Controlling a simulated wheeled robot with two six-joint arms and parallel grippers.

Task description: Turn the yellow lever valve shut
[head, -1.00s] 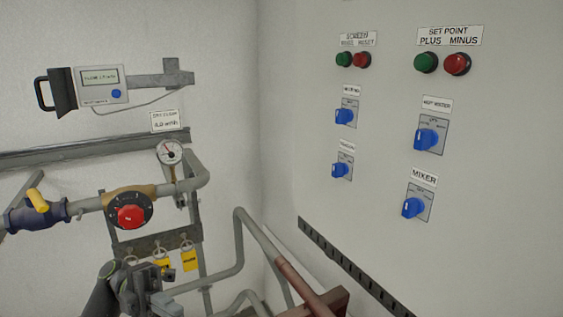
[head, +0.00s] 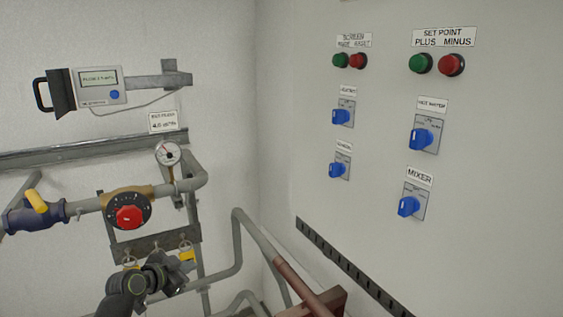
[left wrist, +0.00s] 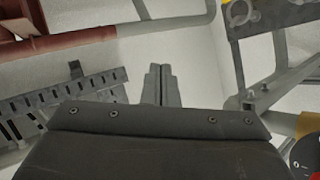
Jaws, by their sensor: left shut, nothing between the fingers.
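The yellow lever (head: 36,201) sits on a dark blue valve body (head: 38,218) on the pipe at the left edge of the head view. The lever is tilted, its upper end towards the left. My left gripper (head: 178,270) is low in the head view, right of and below the valve, apart from it and in front of the hanging tags. In the left wrist view my left gripper (left wrist: 160,72) has its two fingers together with nothing between them. The yellow lever is not clearly seen there. My right gripper is not in view.
A red-centred dial (head: 130,217) and a pressure gauge (head: 168,154) are on the pipe between lever and corner. A rack bar (head: 140,246) with hanging yellow tags (head: 187,256) is below. A slotted rail (left wrist: 80,95) shows in the left wrist view. A switch panel (head: 460,260) stands right.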

